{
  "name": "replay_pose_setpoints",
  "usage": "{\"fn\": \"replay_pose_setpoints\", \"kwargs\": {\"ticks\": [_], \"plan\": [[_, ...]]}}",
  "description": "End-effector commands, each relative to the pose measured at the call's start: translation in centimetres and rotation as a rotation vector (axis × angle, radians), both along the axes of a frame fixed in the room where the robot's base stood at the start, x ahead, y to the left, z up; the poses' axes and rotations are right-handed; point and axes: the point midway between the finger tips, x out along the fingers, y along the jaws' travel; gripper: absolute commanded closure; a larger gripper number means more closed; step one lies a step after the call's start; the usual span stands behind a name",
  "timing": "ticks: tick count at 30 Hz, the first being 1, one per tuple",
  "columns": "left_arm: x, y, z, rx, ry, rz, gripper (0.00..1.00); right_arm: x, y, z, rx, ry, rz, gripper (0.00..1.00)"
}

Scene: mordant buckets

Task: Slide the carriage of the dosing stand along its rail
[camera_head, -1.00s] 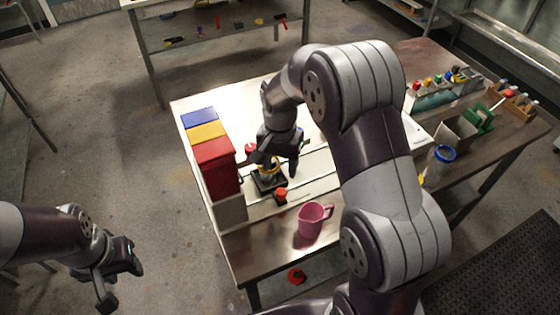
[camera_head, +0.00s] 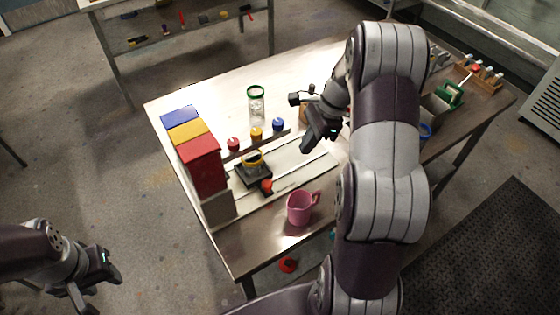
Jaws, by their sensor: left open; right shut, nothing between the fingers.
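The dosing stand lies on the steel table, with a long pale rail (camera_head: 300,168) running toward the right. A red knob (camera_head: 267,187) is just in front of the carriage. My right gripper (camera_head: 313,132) is shut and empty, above the table to the right of the carriage and apart from it. My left gripper (camera_head: 96,283) is open and empty, off the table at the lower left.
Blue, yellow and red boxes (camera_head: 205,160) stand at the table's left edge. Small red, yellow and blue-capped jars (camera_head: 256,134) and a green-rimmed glass jar (camera_head: 256,105) stand behind the rail. A pink mug (camera_head: 299,209) stands in front. My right arm hides part of the table's right side.

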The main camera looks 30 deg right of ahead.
Motion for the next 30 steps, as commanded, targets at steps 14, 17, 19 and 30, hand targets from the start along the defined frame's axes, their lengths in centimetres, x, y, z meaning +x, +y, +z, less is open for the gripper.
{"fn": "replay_pose_setpoints", "kwargs": {"ticks": [14, 17, 19, 30], "plan": [[0.0, 0.0, -4.1, 0.000, 0.000, 0.000, 0.57, 0.5, 3.5, -8.7, -0.002, 0.005, 0.006, 1.00], [0.0, 0.0, -3.4, 0.000, 0.001, 0.000, 0.57, 0.9, 5.1, -8.7, -0.005, 0.002, 0.009, 1.00], [0.0, 0.0, -3.1, 0.000, 0.000, 0.000, 0.57, 1.0, 6.0, -8.8, -0.005, 0.003, 0.009, 1.00], [0.0, 0.0, -2.9, 0.000, 0.001, 0.000, 0.57, 1.3, 7.5, -9.0, -0.005, 0.002, 0.006, 1.00]]}}
